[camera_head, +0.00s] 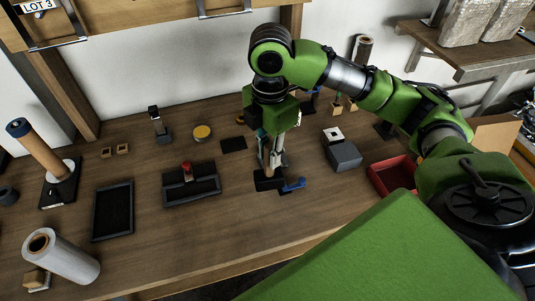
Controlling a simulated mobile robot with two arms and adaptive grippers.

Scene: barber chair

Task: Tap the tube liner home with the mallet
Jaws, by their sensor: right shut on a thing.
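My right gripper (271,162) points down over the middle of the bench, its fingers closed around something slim. A dark block (268,181) with a blue part (293,185) lies right below the fingers. I cannot tell whether this is the mallet, or whether the block touches the bench. A brown tube (38,148) with a dark blue end leans in a white collar on a dark base at the left. A white roll (62,257) with a brown core lies at the front left. I cannot tell which one has the liner. My left gripper is out of view.
A black tray (112,211) and a dark holder with a red knob (187,168) stand left of the gripper. A grey block (345,156) and a red bin (376,180) are to its right. The bench (235,220) is clear in front.

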